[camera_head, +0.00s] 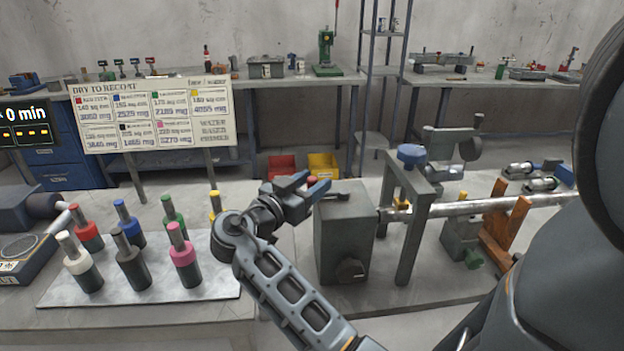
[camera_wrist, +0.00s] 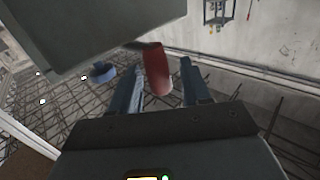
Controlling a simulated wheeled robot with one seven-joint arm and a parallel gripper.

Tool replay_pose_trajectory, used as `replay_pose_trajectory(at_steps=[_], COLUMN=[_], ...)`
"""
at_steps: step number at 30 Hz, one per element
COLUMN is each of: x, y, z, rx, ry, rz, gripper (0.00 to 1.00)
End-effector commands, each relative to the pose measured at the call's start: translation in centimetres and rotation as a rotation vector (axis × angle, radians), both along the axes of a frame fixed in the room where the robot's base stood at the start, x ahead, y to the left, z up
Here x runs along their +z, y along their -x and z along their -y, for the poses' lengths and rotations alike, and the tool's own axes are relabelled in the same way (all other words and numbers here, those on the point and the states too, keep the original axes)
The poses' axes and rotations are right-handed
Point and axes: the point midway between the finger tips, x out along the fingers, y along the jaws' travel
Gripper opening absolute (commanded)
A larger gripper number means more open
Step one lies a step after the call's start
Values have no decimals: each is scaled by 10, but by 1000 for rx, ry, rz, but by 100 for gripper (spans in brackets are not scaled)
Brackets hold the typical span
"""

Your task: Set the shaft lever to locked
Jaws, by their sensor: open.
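The shaft lever shows as a red handle (camera_wrist: 157,72) on a dark stem in the wrist view. It reaches out from a grey housing (camera_wrist: 75,35), which is the grey box (camera_head: 343,240) in the head view. My gripper (camera_head: 306,186) is at the box's upper left corner. In the wrist view, my gripper (camera_wrist: 164,82) is open, with the red handle between its fingers and a gap at the right finger. Contact with the left finger is unclear. No lock marking is readable.
A long shaft (camera_head: 470,207) runs right from the box, past a grey frame with a blue knob (camera_head: 411,153) and an orange support (camera_head: 505,225). Several coloured bottles stand on a pale mat (camera_head: 150,298) at left. A sign board (camera_head: 150,112) stands behind them.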

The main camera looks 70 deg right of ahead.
Motion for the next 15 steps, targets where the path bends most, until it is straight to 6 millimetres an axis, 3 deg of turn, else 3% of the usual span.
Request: replay_pose_trajectory(at_steps=[10, 15], x=[-1, 0], y=[2, 2], z=[4, 4], rx=[1, 1], ry=[0, 0], rz=[0, 0], gripper=[46, 30])
